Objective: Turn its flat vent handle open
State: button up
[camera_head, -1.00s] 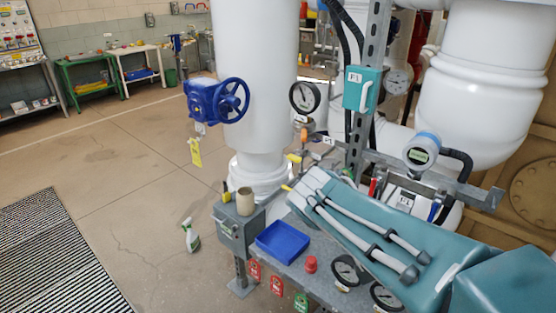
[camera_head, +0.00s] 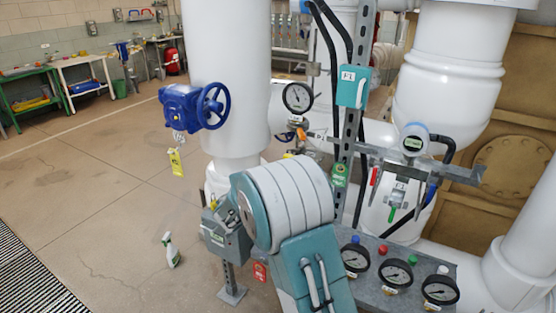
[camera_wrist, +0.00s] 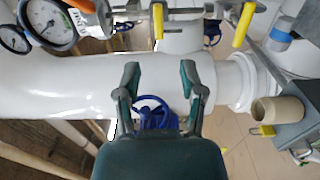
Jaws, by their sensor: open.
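In the wrist view my gripper (camera_wrist: 160,80) is open, with nothing between its two dark green fingers. A blue handwheel (camera_wrist: 153,112) shows beyond them against a white pipe (camera_wrist: 70,85). Two flat yellow handles (camera_wrist: 158,20) (camera_wrist: 243,24) stand at the top, apart from the fingers. An orange handle (camera_wrist: 80,5) shows at the top left by a gauge (camera_wrist: 50,22); it also shows in the head view (camera_head: 301,134). I cannot tell which handle is the vent handle. In the head view my arm hides the gripper.
A blue valve handwheel (camera_head: 213,105) is on the white column at left. A teal box (camera_head: 353,86) hangs on the grey upright. Gauges (camera_head: 397,273) stand on the bench at right. A beige cup (camera_wrist: 278,110) is at right in the wrist view.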

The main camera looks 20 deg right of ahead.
aim_at(291, 155)
jog(key=x, duration=1)
jog(key=shift+w+d, duration=0.15)
jog(key=shift+w, duration=0.05)
jog(key=shift+w+d, duration=0.1)
jog(key=shift+d, duration=0.6)
jog(key=shift+a, duration=0.1)
jog(key=c, duration=0.6)
jog(key=shift+a, duration=0.2)
grip_shut()
